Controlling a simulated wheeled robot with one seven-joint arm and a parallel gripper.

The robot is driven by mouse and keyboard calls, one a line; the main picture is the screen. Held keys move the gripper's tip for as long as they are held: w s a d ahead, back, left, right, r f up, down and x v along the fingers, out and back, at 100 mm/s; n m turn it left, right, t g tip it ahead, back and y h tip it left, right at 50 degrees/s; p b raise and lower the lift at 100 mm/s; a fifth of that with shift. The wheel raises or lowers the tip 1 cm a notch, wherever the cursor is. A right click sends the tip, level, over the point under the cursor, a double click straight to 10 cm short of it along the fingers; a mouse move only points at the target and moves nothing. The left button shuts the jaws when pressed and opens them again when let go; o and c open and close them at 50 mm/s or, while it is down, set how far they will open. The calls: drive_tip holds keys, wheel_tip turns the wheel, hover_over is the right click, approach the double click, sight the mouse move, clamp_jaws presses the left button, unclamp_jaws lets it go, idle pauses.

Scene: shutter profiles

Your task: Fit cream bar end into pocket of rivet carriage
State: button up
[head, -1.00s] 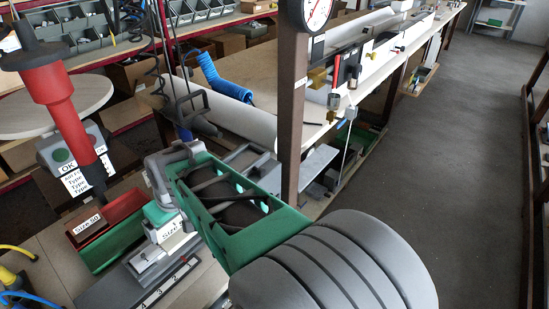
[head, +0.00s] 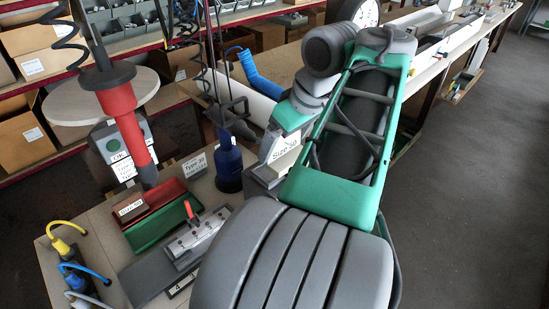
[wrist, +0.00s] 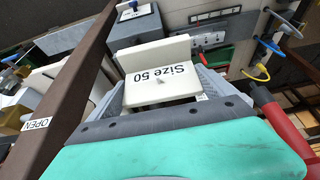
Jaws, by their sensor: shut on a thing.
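My gripper (wrist: 160,88) is shut on a cream piece marked "Size 50" (wrist: 150,56), which has a raised plate along its far edge. In the head view the same cream piece (head: 286,143) shows at the end of my arm, above and right of the bench fixtures. A grey fixture with a metal slide and red lever (head: 197,237) stands on the bench to its left, apart from it. I take this for the rivet carriage but cannot be sure. Its pocket cannot be made out. The fingertips are hidden in the head view.
A red bin (head: 155,192) and a green bin (head: 150,238) lie behind the fixture. A dark blue cylinder (head: 229,165) stands close to the cream piece. A red hanging tool (head: 125,110) is at left. A brown post (wrist: 62,75) runs close beside my gripper in the wrist view.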

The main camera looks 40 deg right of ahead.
drive_tip(key=w+d+f, duration=0.1)
drive_tip(key=w+f, duration=0.1)
drive_tip(key=w, duration=0.1)
drive_tip(key=w+d+f, duration=0.2)
drive_tip(key=w+f, duration=0.1)
drive_tip(key=w+d+f+b, duration=0.1)
drive_tip(key=w+f, duration=0.1)
drive_tip(key=f, duration=0.1)
drive_tip(key=shift+w+d, duration=0.35)
drive_tip(key=shift+w, duration=0.05)
drive_tip(key=f, duration=0.2)
drive_tip(key=shift+w+d+f, duration=0.1)
drive_tip(key=shift+w+f, duration=0.1)
drive_tip(key=shift+f, duration=0.5)
drive_tip(key=shift+f, duration=0.1)
drive_tip(key=shift+f, duration=0.15)
drive_tip(key=o, duration=1.2)
drive_tip(key=shift+c, duration=0.2)
drive_tip(key=shift+r, duration=0.2)
